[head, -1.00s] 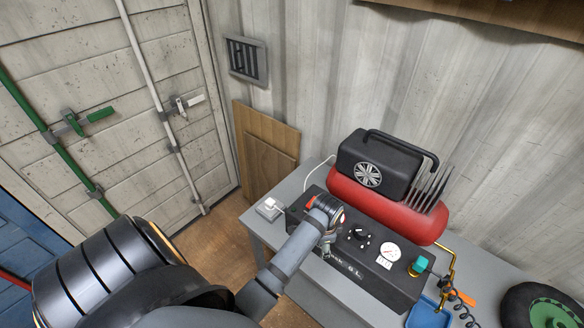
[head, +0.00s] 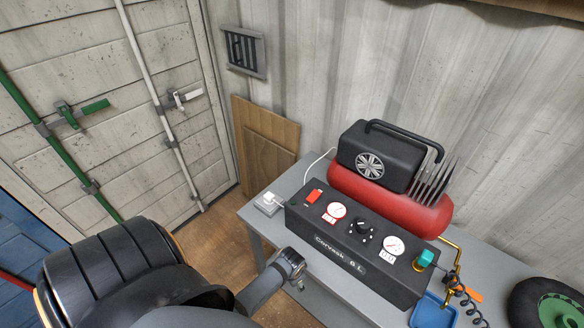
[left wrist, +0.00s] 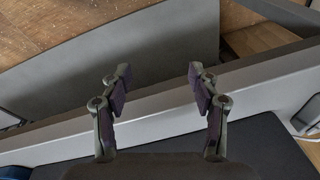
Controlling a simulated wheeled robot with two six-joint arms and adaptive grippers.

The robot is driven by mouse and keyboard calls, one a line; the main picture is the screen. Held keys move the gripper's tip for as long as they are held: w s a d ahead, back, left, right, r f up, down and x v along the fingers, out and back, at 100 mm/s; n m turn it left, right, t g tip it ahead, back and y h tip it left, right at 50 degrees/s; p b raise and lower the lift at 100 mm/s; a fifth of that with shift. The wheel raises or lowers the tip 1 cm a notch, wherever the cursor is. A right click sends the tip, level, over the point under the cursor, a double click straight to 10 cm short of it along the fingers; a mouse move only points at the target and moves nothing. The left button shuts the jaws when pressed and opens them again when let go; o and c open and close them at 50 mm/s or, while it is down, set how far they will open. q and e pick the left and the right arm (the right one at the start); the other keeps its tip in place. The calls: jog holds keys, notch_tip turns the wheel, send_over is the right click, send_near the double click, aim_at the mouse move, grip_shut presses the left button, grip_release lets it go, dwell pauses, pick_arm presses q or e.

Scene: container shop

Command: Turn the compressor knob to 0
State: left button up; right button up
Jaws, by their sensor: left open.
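The compressor (head: 325,245) has a black control box lying in front of a red tank (head: 390,203) on a grey table. Its black knob (head: 359,230) with white marks around it sits between two gauges. I cannot read which mark it points to. My left gripper (head: 297,283) is in front of the box near the table's front edge, apart from the knob. In the left wrist view its two fingers (left wrist: 160,80) are spread with nothing between them. The knob is not recognisable in that view. My right gripper is not in view.
A red switch (head: 313,196) and the left gauge (head: 336,211) are left of the knob; the right gauge (head: 393,246) is right of it. A teal valve (head: 425,258), brass pipe and blue tray (head: 432,312) stand at right. A white socket box (head: 268,203) is at the table's left corner.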

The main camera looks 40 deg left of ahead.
pick_arm(q)
jog(key=shift+s+a+f, duration=0.1)
jog(key=shift+s+f, duration=0.1)
jog(key=shift+f, duration=0.45)
jog(key=shift+s+f, duration=0.2)
jog(key=shift+f, duration=0.4)
jog(key=s+a+f+n+b, duration=0.2)
jog(key=s+f+b, duration=0.6)
jog(key=s+f, duration=1.6)
jog(key=shift+s+a+f+n+g, duration=0.25)
jog(key=shift+a+f+n+g, duration=0.2)
jog(key=shift+f, duration=0.5)
